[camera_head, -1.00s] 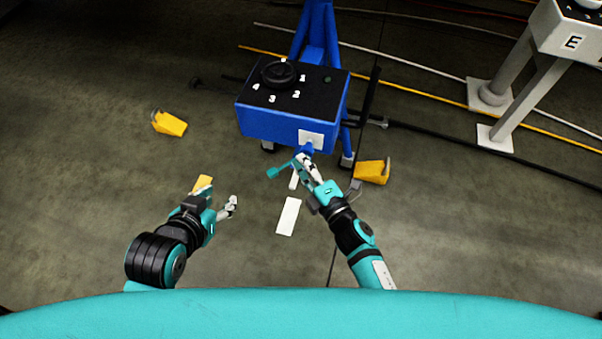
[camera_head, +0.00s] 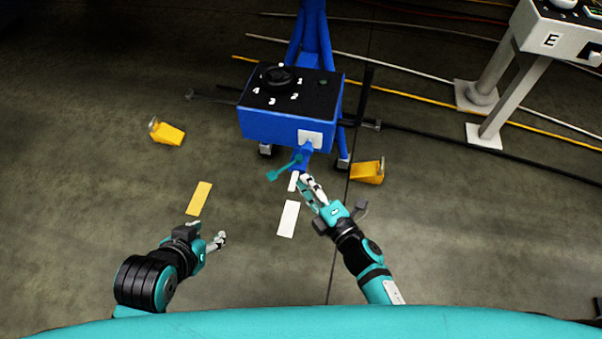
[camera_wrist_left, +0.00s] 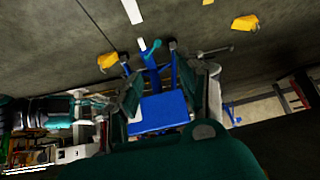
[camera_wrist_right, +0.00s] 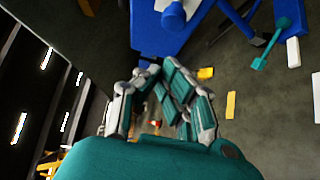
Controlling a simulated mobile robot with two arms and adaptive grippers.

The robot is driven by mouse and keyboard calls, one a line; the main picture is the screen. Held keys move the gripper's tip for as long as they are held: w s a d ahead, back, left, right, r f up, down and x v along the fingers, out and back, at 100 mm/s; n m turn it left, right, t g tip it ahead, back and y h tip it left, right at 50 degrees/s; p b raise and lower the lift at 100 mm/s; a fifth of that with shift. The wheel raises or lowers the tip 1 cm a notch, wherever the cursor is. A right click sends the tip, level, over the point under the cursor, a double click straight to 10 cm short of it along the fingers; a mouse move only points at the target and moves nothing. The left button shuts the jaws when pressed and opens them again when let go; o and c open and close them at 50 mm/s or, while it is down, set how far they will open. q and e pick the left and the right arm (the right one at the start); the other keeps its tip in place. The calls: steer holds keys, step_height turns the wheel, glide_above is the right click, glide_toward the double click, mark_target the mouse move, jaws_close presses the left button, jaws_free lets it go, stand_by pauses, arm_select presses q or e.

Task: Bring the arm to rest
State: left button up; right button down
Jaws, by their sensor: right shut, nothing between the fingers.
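My right arm's gripper (camera_head: 309,186) is shut and empty. It is just below and to the right of a teal lever (camera_head: 284,172) at the front of a blue box (camera_head: 287,128); a small gap appears between them in the head view. In the right wrist view the closed fingers (camera_wrist_right: 150,72) stand apart from the teal lever (camera_wrist_right: 285,33). My left gripper (camera_head: 218,241) is low at the left over the floor, away from the box. Its fingers (camera_wrist_left: 163,95) are spread in the left wrist view, with nothing between them.
The blue box has a black top with a knob (camera_head: 281,78) and numbers. Yellow wedges (camera_head: 166,133) and (camera_head: 367,172) lie on either side. Yellow (camera_head: 199,198) and white (camera_head: 288,219) strips mark the floor. A white stand (camera_head: 509,90) and cables are at the right.

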arm_select(q)
steer(key=s, duration=0.1)
steer(key=s+f+g, duration=0.1)
steer(key=s+a+g, duration=0.1)
steer(key=shift+s+a+f+y+p, duration=0.1)
steer(key=shift+s+f+y+p, duration=0.15)
steer(key=shift+s+y+p, duration=0.05)
arm_select(e)
steer(key=v, duration=0.7)
